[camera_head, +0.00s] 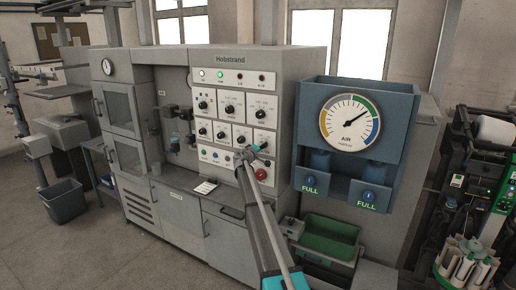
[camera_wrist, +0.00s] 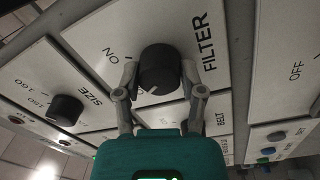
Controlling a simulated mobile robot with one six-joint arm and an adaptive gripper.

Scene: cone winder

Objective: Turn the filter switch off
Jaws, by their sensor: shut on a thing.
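The filter switch (camera_wrist: 160,66) is a round black knob on a white panel plate marked FILTER, with ON printed beside it. A small pale mark shows near the knob's lower edge in the wrist view; I cannot tell which setting it points to. My gripper (camera_wrist: 160,84) is shut on the knob, one finger on each side. In the head view my gripper (camera_head: 250,153) is at the lower right of the control panel (camera_head: 232,78) and hides the switch.
Close by are a SIZE knob (camera_wrist: 65,109), a plate marked OFF (camera_wrist: 285,55) and a red button (camera_head: 261,174). The blue air gauge box (camera_head: 392,95) stands right of the panel. A green bin (camera_head: 330,238) is below it. Open floor lies at the front left.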

